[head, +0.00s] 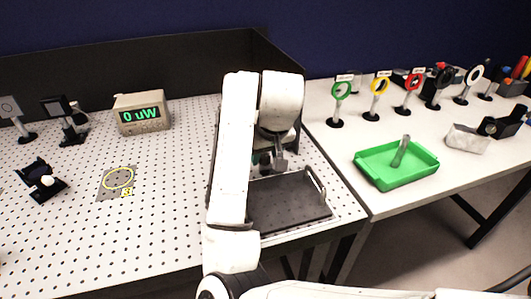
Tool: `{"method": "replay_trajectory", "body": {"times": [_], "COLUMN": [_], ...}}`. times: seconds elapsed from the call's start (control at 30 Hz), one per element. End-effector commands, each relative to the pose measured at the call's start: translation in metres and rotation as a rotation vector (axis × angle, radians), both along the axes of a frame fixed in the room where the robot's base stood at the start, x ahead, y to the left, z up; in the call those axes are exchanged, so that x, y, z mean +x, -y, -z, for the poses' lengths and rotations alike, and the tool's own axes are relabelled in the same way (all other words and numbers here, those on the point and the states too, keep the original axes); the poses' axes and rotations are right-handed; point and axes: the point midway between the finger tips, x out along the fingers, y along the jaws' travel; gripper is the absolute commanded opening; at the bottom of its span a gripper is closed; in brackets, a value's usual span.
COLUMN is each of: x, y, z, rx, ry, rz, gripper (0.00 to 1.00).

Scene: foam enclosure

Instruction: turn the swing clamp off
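My white arm reaches up over the right side of the perforated table and bends down at the wrist. My gripper (272,163) points down behind the forearm, above the back of a dark flat tray (290,208). The forearm and wrist hide much of this spot, and the fingers are too small and covered to tell whether they are open. I cannot clearly make out the swing clamp. Dark and grey parts show around the gripper, but I cannot tell whether they belong to the clamp or whether the gripper touches them.
A metal handle (316,186) stands at the tray's right edge. A meter (141,113) reading "0 uW" and a yellow-ringed plate (117,183) are at left. The right table holds a green tray (432,163) and several ring-shaped optics, including a green one (341,89). The perforated table's middle is clear.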

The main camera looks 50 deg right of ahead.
Motion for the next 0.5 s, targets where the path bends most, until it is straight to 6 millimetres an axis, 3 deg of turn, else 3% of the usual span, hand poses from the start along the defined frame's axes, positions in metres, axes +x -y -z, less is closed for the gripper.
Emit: {"method": "replay_trajectory", "body": {"times": [0.1, 0.37, 0.5], "x": [0.000, 0.000, -0.003], "y": [0.000, 0.000, -0.002], "z": [-0.001, -0.002, -0.015], "rx": [-0.001, -0.002, -0.004], "ry": [0.002, 0.003, 0.006], "rz": [0.000, 0.000, 0.000], "gripper": [0.59, 0.59, 0.59]}}
